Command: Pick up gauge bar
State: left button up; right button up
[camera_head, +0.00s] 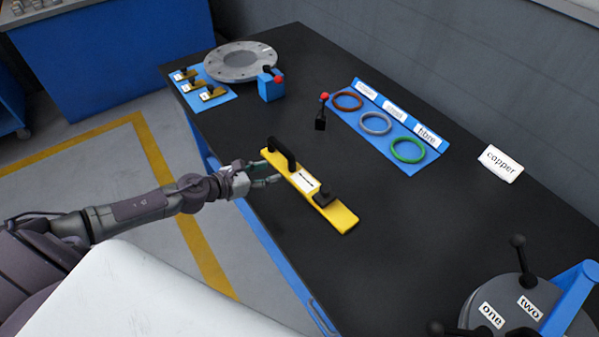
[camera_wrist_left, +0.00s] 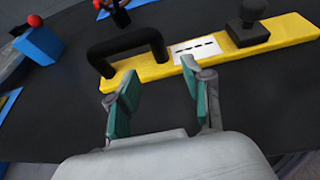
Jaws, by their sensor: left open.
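The gauge bar (camera_head: 338,214) is a long yellow bar on the black table, with a black arched handle at its far-left end, a white label in the middle and a black knob towards the near end. My left gripper (camera_head: 265,174) is open at the table's left edge, close to the handle end. In the left wrist view the bar (camera_wrist_left: 278,31) lies across the top, and the open fingers of my left gripper (camera_wrist_left: 163,100) point at it near the handle, with nothing between them. I cannot tell from these views whether a finger touches the bar. My right gripper is not in view.
A grey flanged ring (camera_head: 240,62), a blue block (camera_head: 270,88) and a blue plate with small yellow pieces (camera_head: 203,92) are at the far end. A blue tray (camera_head: 408,165) holds coloured rings. A copper sign (camera_head: 500,164) and a grey round fixture (camera_head: 490,295) stand right.

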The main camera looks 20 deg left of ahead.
aim_at(289, 165)
pick_arm(q)
jog(key=shift+p+x, duration=0.75)
jog(key=shift+x, duration=2.7)
jog(key=shift+a+r, duration=0.1)
jog(key=shift+c, duration=0.3)
grip_shut()
jog(key=shift+w+r, duration=0.1)
